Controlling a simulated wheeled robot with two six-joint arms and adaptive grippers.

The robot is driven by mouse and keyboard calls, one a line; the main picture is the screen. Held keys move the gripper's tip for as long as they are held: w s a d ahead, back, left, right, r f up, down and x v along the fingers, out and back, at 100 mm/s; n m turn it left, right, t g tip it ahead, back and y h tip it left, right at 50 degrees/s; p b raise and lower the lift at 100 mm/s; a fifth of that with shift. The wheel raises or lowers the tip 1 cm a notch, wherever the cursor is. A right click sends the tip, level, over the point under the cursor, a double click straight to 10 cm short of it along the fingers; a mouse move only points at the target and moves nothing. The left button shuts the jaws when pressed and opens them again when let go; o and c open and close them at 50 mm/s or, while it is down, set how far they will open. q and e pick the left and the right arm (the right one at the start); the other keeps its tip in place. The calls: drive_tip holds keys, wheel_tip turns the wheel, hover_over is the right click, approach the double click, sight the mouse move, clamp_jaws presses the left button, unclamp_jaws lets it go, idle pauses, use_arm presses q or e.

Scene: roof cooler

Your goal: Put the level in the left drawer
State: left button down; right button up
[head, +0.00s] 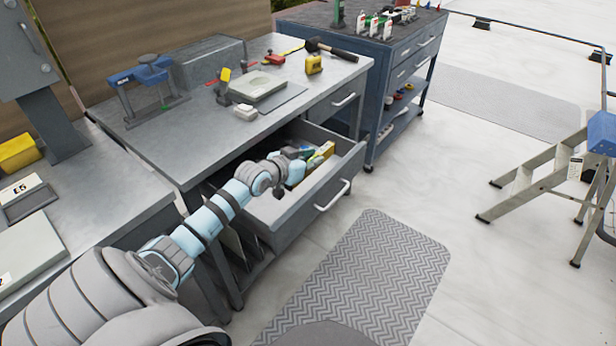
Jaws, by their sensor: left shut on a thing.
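The drawer (290,212) in the grey workbench is pulled well out, with its handle (333,195) on the front. My left arm reaches down into it. My left gripper (302,161) is inside the drawer's opening, toward its far end. It is shut on a yellow long thing (321,157), seemingly the level, which is partly hidden by the gripper. I cannot tell whether the level touches the drawer's floor. My right gripper is out of view.
A shut drawer (335,102) sits to the right. A dark tool cart (395,75) stands behind. A stepladder (545,175) is at right; the floor mat (370,280) is clear.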

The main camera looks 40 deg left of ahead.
use_arm(q)
wheel_tip(320, 180, down, 6)
drive_tip(key=shift+b, duration=1.15)
drive_tip(key=c, duration=1.5)
unclamp_jaws()
drive_tip(key=shift+r, duration=0.15)
drive_tip(key=p+v, duration=0.5)
drive_tip(key=v, duration=0.2)
drive_tip(key=shift+s+r, duration=0.2)
drive_tip(key=shift+s, duration=0.05)
drive_tip(key=shift+f, duration=0.15)
